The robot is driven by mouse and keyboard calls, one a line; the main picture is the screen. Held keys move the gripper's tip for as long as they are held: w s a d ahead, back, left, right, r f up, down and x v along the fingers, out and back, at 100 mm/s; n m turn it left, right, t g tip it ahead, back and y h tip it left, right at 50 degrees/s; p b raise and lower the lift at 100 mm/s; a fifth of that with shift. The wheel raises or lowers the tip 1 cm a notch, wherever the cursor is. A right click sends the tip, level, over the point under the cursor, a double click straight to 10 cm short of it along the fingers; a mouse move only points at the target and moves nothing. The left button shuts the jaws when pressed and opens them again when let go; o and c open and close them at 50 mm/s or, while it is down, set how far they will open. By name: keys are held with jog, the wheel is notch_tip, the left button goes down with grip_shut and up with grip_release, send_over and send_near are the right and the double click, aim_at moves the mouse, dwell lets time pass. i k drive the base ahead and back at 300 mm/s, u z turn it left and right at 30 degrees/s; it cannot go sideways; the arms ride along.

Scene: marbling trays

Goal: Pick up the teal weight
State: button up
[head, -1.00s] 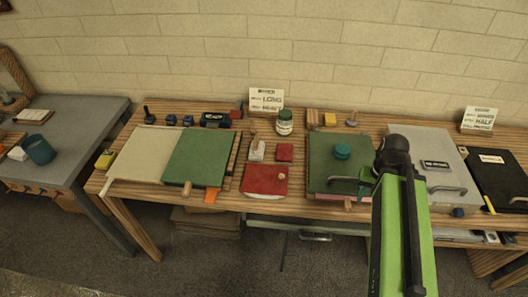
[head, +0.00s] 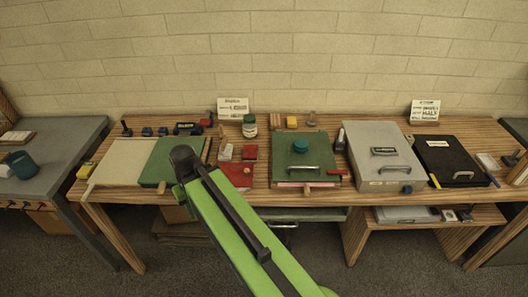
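The teal weight (head: 300,146) is a small round disc. It rests on top of the green board (head: 277,174), towards its back, behind a metal handle. My green arm reaches up from the bottom of the head view. Its dark end, with my gripper (head: 184,158), is over the left green panel, well to the left of the teal weight and apart from it. The gripper's fingers cannot be made out, so I cannot tell whether they are open or shut.
A grey case (head: 365,177) and a black case (head: 458,178) lie right of the green board. A red tray (head: 237,171), a red block (head: 250,152) and a jar (head: 249,127) are to its left. A sign card (head: 233,108) stands behind. The wall closes off the back.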

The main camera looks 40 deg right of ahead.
aim_at(300, 146)
jog(key=z, duration=0.35)
jog(key=i, duration=1)
jog(key=u, duration=0.35)
